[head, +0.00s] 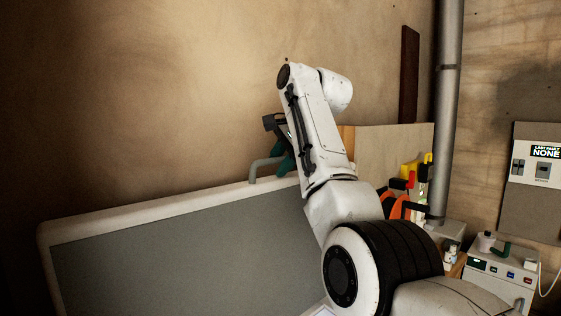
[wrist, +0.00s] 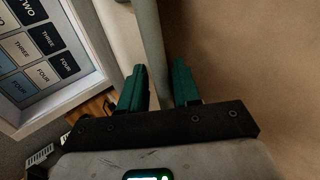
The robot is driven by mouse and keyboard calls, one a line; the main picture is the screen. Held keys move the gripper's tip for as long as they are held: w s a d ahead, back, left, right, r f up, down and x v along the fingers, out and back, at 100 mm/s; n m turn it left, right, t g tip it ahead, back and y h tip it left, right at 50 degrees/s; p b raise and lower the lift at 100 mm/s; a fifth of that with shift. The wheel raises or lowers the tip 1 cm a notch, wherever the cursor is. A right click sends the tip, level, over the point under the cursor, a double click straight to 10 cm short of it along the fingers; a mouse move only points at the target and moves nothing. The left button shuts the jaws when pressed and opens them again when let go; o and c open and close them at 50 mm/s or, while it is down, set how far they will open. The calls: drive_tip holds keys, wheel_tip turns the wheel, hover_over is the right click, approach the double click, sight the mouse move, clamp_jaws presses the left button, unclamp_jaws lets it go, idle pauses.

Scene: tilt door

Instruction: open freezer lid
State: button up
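The freezer lid (head: 180,258) is a wide grey panel with a pale rim, slanting across the lower left of the head view. It looks tilted up; its hinge is out of view. A pale grey-green handle (head: 264,167) rises from its upper edge. My gripper (head: 282,158) is at the handle, partly hidden behind my arm. In the wrist view, the handle bar (wrist: 150,45) runs between the two green fingers of my gripper (wrist: 160,88).
A brown wall (head: 150,90) stands close behind the lid. A grey pipe (head: 446,110) and a pale control box (head: 497,275) are at the right. In the wrist view, a labelled panel (wrist: 40,55) lies at the left.

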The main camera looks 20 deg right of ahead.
drive_tip(key=shift+o, duration=0.3)
drive_tip(key=shift+s+d+r, duration=0.1)
drive_tip(key=shift+r, duration=0.1)
drive_tip(key=b+v, duration=0.2)
drive_tip(key=v, duration=0.8)
drive_tip(key=shift+s+r+b, duration=0.2)
drive_tip(key=shift+b, duration=0.2)
